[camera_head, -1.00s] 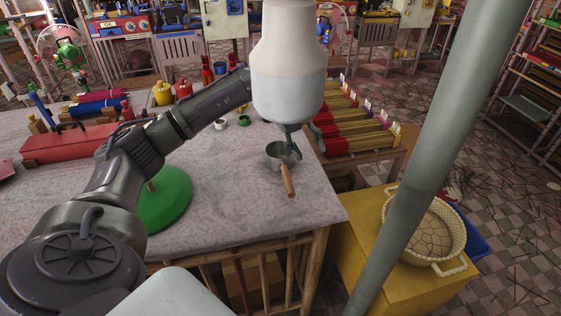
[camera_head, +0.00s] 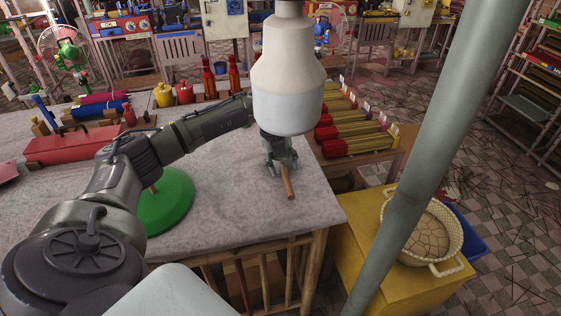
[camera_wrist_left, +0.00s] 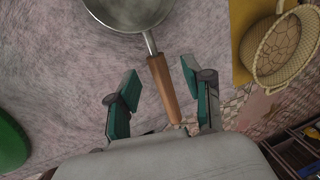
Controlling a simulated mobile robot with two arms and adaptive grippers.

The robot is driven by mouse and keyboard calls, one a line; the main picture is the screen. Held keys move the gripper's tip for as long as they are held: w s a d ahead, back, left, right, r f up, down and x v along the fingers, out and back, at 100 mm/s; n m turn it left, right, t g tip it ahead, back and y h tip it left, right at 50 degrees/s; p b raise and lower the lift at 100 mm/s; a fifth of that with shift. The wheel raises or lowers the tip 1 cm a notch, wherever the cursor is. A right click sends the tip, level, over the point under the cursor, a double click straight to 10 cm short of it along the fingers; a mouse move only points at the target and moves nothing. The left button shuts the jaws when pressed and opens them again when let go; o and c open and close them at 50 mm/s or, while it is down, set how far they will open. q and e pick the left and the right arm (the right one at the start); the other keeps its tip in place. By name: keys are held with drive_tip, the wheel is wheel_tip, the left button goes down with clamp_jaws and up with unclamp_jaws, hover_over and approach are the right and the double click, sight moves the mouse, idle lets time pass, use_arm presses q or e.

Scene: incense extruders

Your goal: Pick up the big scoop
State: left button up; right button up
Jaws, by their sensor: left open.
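The big scoop has a metal bowl and a wooden handle (camera_head: 288,182). In the head view my left gripper (camera_head: 281,166) hides its bowl, and the handle sticks out below toward the table's front right corner. In the left wrist view the metal bowl (camera_wrist_left: 130,12) is at the top edge, partly cut off. The scoop's handle (camera_wrist_left: 163,88) runs down between the two teal-padded fingers of my left gripper (camera_wrist_left: 160,82). The fingers are open, one on each side of the handle, with gaps on both sides. My right gripper is not in view.
The scoop is over the grey table (camera_head: 230,215) near its right edge. A green disc (camera_head: 165,205) with a peg is to the left. Bundles of incense sticks (camera_head: 355,135) lie beyond the right edge. A yellow box with a basket (camera_head: 425,228) stands at right.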

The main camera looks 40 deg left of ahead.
sight(284, 171)
use_arm(q)
drive_tip(key=shift+w+d+f+p, duration=0.1)
drive_tip(key=shift+d+f+p, duration=0.05)
drive_tip(key=shift+f, duration=0.75)
drive_tip(key=shift+d+f+p, duration=0.1)
drive_tip(key=shift+f+p, duration=0.05)
drive_tip(key=shift+f, duration=0.7)
drive_tip(key=shift+r, duration=0.1)
clamp_jaws()
